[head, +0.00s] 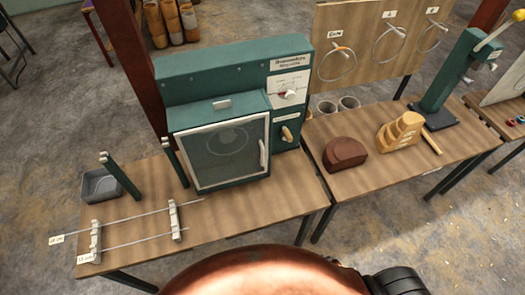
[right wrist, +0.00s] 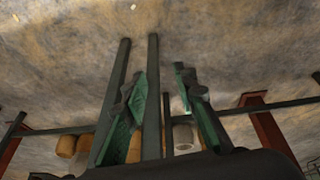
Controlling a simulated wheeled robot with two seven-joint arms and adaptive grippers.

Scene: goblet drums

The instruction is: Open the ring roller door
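The ring roller (head: 225,66) is a dark green machine on the wooden bench in the head view. Its door (head: 222,150) has a pale frame and a dark glass pane, with a round shape dimly visible behind it. The door looks closed. A pale upright handle (head: 262,153) is on its right edge. My right gripper (right wrist: 159,82) shows in the right wrist view, its two green-padded fingers spread apart with nothing held. It is not visible at the door. My left gripper is in neither view.
Rods on white supports (head: 174,220) lie at the front left. A brown block (head: 344,154) is on the right bench. Dark posts (right wrist: 152,105) show beyond my right fingers.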

